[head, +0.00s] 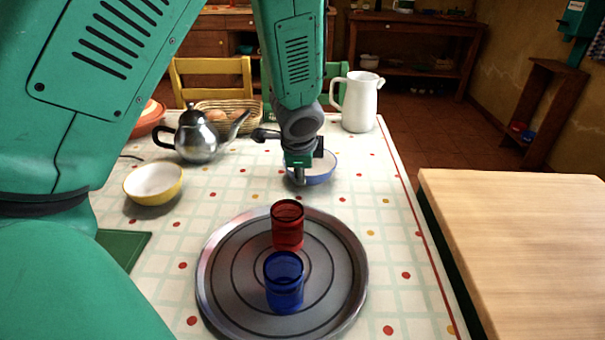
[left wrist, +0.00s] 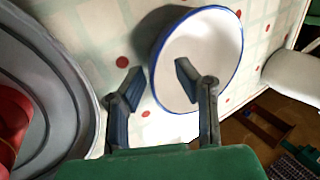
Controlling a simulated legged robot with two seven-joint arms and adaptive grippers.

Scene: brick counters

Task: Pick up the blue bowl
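The blue bowl (head: 320,172), blue outside and white inside with a blue rim, stands on the checked tablecloth behind the round tray, partly hidden by my left gripper (head: 299,179). In the left wrist view the bowl (left wrist: 212,50) lies at the top centre. There my left gripper (left wrist: 157,77) is open, with one finger over the bowl's white inside and the other outside its rim. The near part of the rim lies between the fingers. Whether either finger touches the bowl I cannot tell. My right gripper is not in view.
A grey round tray (head: 220,285) with a red cup (head: 287,228) and a blue cup (head: 284,285) stands in front. A yellow bowl (head: 153,185) and metal teapot (head: 197,138) stand left, a white pitcher (head: 358,102) behind right. The cloth right of the bowl is clear.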

